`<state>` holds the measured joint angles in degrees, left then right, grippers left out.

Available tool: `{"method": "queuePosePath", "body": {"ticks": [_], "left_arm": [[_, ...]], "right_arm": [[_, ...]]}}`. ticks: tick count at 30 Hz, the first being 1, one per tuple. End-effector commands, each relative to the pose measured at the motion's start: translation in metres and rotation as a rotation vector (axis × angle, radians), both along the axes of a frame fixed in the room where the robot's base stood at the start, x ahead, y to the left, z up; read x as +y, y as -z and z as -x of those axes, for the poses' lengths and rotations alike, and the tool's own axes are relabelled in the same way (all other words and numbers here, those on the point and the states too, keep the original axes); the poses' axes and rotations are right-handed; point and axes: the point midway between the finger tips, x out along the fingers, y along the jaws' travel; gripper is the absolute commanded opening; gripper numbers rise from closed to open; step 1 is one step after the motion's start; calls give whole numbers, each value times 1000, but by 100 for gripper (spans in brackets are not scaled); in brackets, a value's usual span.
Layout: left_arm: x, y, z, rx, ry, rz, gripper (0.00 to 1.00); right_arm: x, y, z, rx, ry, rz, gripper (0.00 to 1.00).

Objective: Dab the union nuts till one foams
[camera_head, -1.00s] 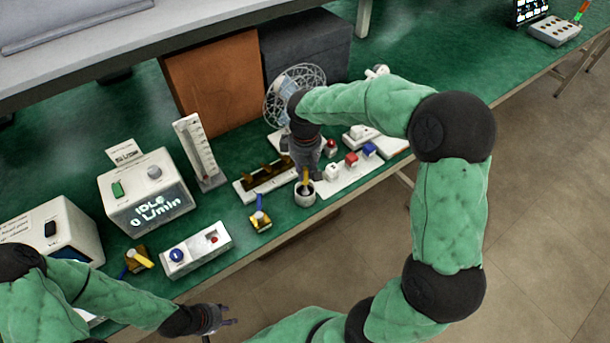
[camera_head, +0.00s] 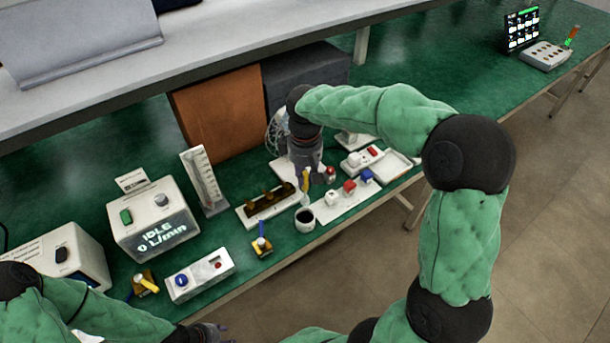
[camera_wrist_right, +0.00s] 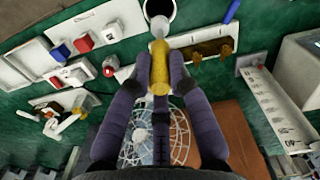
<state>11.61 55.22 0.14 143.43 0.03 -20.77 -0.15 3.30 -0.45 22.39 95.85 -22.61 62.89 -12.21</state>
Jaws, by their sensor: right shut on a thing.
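My right gripper (camera_head: 305,172) is shut on a yellow-handled dabber (camera_head: 306,183). In the right wrist view the dabber (camera_wrist_right: 160,72) sits between both fingers (camera_wrist_right: 157,78), its pale tip pointing at the dark mouth of a small white cup (camera_wrist_right: 160,8). In the head view the cup (camera_head: 305,221) stands just below the dabber; I cannot tell whether the tip is clear of its rim. Several brass fittings, apparently the union nuts (camera_head: 268,203), sit in a white rack left of the cup; they also show in the wrist view (camera_wrist_right: 208,49). My left gripper (camera_head: 212,333) is partly cut off at the bottom edge.
A white panel with red and blue blocks (camera_head: 349,187) lies right of the cup. A wire fan guard stands behind the gripper.

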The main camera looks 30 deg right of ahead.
Motion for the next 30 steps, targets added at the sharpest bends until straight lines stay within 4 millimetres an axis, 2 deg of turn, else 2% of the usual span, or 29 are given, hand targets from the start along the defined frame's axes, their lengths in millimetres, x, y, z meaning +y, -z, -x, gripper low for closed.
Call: {"method": "queuePosePath", "body": {"ticks": [30], "left_arm": [[0, -45, 0, 0, 0, 0, 40]], "right_arm": [[0, -53, 0, -1, 0, 0, 0]]}}
